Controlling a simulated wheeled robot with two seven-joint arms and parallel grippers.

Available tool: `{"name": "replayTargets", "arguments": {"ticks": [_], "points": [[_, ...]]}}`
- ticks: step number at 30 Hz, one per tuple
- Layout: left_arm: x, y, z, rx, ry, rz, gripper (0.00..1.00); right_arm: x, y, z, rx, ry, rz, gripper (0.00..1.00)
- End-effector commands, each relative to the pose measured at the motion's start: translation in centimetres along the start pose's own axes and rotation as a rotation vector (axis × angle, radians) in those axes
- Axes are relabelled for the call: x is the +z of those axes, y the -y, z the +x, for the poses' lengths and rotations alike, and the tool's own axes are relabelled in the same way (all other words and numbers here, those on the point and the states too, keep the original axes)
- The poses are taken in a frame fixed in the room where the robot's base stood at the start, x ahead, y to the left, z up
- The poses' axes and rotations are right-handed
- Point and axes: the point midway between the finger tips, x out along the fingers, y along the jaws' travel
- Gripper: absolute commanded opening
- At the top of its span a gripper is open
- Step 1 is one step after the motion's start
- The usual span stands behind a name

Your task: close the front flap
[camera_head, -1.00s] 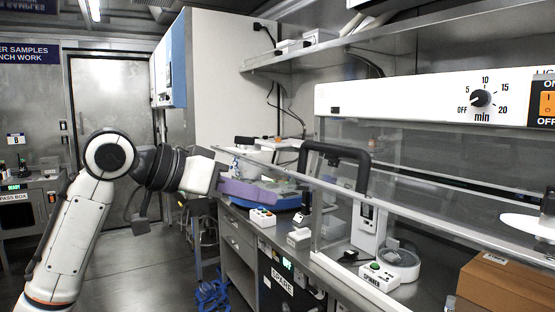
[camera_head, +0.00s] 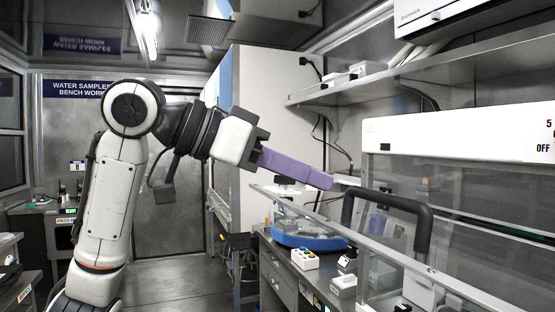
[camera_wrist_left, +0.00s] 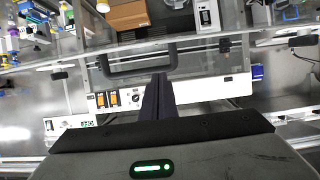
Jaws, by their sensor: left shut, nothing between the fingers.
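The front flap is a clear panel with a metal lower edge (camera_head: 360,240), on the front of a white-topped hood. It stands open, its edge swung out from the hood. Its black U-shaped handle (camera_head: 428,222) shows in the head view and also, upside down, in the left wrist view (camera_wrist_left: 140,69). My left gripper (camera_head: 325,181), with purple fingers, is shut and empty. It is above the flap's edge, just left of the handle in the head view. In the left wrist view its dark fingers (camera_wrist_left: 158,82) point toward the handle. I cannot tell whether they touch it. My right gripper is not in view.
A blue tray (camera_head: 300,240) with items and a small box with coloured buttons (camera_head: 305,260) stand on the bench below the gripper. A shelf (camera_head: 350,90) is above. The hood's control panel (camera_head: 460,135) is at right. The floor to the left is clear.

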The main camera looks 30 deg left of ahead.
Motion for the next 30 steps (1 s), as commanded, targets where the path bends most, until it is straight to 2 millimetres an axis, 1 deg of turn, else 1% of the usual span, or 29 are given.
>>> {"name": "replayTargets", "arguments": {"ticks": [1, 3, 4, 9, 13, 24, 26, 30], "points": [[-0.1, -0.1, 1.1, 0.004, 0.002, -0.001, 0.00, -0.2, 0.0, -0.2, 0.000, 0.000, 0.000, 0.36], [1.5, 0.1, 1.4, 0.000, 0.002, -0.001, 0.00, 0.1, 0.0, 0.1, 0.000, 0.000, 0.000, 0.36], [1.9, 0.0, 1.4, 0.000, 0.002, -0.001, 0.00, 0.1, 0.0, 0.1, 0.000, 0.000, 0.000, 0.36], [3.5, 0.0, 1.7, -0.001, 0.000, -0.001, 0.00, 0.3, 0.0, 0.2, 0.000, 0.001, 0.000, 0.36], [3.9, 0.0, 1.8, -0.001, -0.001, 0.000, 0.00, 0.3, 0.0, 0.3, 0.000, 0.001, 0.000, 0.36], [4.0, 0.0, 1.9, 0.000, -0.001, 0.000, 0.00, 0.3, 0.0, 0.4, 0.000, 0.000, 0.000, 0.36], [4.2, -0.1, 2.0, 0.002, -0.001, 0.001, 0.00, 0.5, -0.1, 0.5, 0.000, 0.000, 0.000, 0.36], [5.2, -0.4, 2.9, 0.015, 0.000, 0.005, 0.00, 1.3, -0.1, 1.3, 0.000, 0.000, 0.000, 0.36]]}}
